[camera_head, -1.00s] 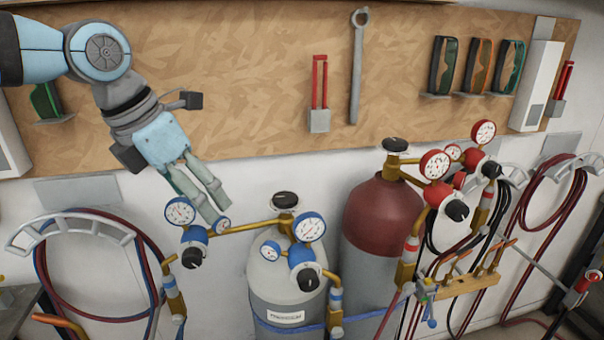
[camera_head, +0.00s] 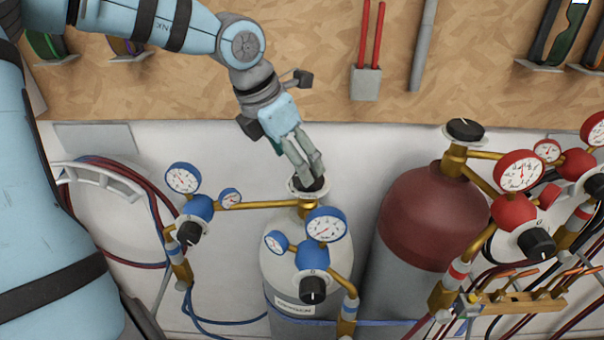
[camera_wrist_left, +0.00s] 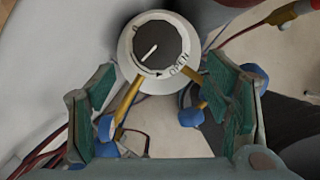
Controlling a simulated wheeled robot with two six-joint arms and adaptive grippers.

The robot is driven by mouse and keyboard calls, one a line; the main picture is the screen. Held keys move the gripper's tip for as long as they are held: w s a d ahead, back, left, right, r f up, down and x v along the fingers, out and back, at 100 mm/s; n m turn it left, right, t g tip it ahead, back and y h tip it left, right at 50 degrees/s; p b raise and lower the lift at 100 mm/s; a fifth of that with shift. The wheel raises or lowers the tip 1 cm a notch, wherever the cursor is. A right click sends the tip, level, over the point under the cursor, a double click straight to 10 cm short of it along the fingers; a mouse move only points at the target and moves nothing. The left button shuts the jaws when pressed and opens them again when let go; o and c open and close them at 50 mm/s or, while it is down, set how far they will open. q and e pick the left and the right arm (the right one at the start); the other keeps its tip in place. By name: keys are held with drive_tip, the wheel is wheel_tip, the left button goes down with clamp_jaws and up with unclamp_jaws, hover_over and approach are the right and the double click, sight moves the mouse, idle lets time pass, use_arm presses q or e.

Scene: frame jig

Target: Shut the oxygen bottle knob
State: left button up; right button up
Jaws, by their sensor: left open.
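The oxygen bottle (camera_head: 307,256) is a pale grey cylinder with blue regulators, in the middle of the head view. Its black knob (camera_head: 309,184) sits on top of the brass valve. In the left wrist view the knob (camera_wrist_left: 157,44) shows a white pointer line on a pale ring marked "OPEN" with an arrow. My left gripper (camera_head: 316,176) hangs over the knob from above. In the wrist view its green-padded fingers (camera_wrist_left: 158,108) are spread wide, with the knob beyond them and no visible grip on it. My right gripper is not in view.
Blue gauges (camera_head: 183,178) and brass pipes flank the valve closely. A dark red bottle (camera_head: 430,218) with red regulators stands to the right. A wooden tool board (camera_head: 180,95) covers the wall behind. A hose rack (camera_head: 105,178) hangs at the left.

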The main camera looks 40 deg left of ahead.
sight(318, 182)
use_arm(q)
drive_tip(key=x, duration=0.3)
drive_tip(key=w+x, duration=0.1)
drive_tip(key=x, duration=0.2)
drive_tip(key=shift+w+a+r, duration=0.15)
drive_tip(key=shift+r, duration=0.1)
drive_tip(key=shift+s+r, duration=0.15)
drive_tip(key=shift+s, duration=0.35)
drive_tip(key=shift+c, duration=0.9)
drive_tip(key=c, duration=1)
drive_tip(key=shift+o, duration=0.2)
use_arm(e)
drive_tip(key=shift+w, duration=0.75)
